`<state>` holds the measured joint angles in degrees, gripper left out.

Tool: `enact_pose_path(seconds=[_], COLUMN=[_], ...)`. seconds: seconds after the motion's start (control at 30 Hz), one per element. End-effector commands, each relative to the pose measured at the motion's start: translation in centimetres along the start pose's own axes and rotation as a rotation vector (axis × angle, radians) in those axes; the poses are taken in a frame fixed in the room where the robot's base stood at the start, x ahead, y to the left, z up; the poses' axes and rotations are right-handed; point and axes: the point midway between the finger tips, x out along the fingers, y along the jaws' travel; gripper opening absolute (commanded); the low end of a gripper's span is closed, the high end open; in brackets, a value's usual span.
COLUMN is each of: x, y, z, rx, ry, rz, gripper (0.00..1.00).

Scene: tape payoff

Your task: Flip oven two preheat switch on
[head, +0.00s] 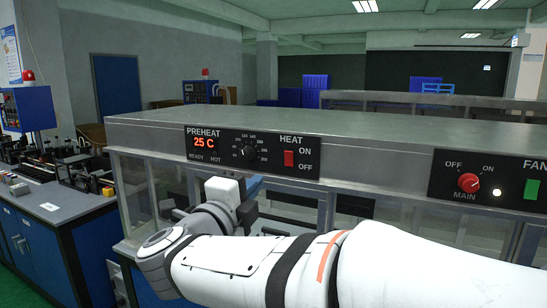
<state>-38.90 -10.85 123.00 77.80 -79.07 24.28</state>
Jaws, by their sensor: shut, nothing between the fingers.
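A steel oven housing (330,130) spans the view. Its left black panel has a PREHEAT display (205,142) reading 25 C, a black dial (249,152) and a red HEAT rocker switch (289,158) between ON and OFF labels. I cannot tell which way the rocker is tipped. No oven number is readable. My arm crosses the lower front, its end just below this panel. My gripper (246,212) is shut, below and left of the rocker and apart from it; its fingertips are largely hidden by the wrist.
A right panel holds a red MAIN knob (469,183), a lit white lamp (497,192) and a green FAN switch (532,190). Glass panes lie under the housing. A blue workbench (70,240) with equipment stands at the left. Green floor shows at the lower left.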

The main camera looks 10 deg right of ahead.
Motion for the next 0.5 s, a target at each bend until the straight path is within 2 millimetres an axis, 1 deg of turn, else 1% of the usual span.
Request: enact_pose_path(seconds=[0.33,0.43,0.5], x=[0.2,1.0,1.9], y=[0.0,-0.1,-0.2], z=[0.0,0.0,-0.1], rx=[-0.001,-0.001,-0.001], ry=[-0.001,0.002,0.002], rz=[-0.001,-0.001,0.0], gripper=[0.0,0.0,0.0])
